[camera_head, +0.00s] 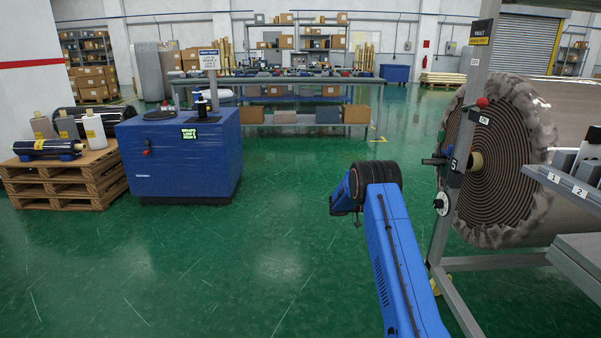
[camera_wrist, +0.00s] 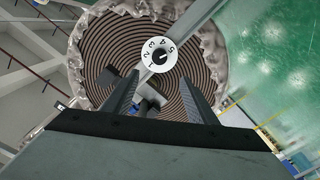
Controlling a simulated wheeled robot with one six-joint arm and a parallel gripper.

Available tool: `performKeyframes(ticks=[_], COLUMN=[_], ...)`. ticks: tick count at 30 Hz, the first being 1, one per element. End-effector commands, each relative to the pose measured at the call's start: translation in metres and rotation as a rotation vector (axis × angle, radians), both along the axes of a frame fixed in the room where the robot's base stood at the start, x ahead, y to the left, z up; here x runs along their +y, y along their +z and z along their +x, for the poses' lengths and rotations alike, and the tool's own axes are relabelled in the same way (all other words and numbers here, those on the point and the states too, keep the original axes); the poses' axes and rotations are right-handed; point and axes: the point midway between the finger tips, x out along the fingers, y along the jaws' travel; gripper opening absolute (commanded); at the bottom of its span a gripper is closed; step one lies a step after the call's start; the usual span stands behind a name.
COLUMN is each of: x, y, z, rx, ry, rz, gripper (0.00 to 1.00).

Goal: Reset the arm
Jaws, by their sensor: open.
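My blue arm reaches into the floor area left of the large wrapped roll in the head view; the gripper itself is not clear there. In the wrist view my gripper (camera_wrist: 158,74) has its two dark fingers spread apart, with nothing held between them. Beyond the fingertips is a white numbered dial (camera_wrist: 158,52) with a black pointer, on a grey post. Behind it is the brown, spiral-wound end of the large roll (camera_wrist: 100,62), edged with crumpled wrap. The roll (camera_head: 488,190) stands at the right in the head view. The fingers appear apart from the dial.
A grey frame post (camera_head: 462,160) with a red knob (camera_head: 482,102) stands right of my arm. A blue machine (camera_head: 185,165) and a wooden pallet stack (camera_head: 65,185) are at the left. A long workbench (camera_head: 280,82) is behind. The green floor between is clear.

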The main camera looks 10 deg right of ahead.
Motion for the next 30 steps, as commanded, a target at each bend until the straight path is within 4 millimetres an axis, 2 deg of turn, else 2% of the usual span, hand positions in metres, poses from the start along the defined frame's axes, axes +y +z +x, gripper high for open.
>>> performKeyframes(ticks=[5, 11, 21, 30], x=[0.004, 0.022, 0.061, 0.103], y=[0.015, 0.058, 0.122, 0.166], z=[-0.007, -0.037, -0.104, -0.17], rx=[0.012, 0.056, 0.142, 0.204], ry=[-0.006, -0.019, -0.004, 0.057], rz=[0.033, 0.15, 0.385, 0.589], gripper=[0.53, 0.53, 0.53, 0.53])
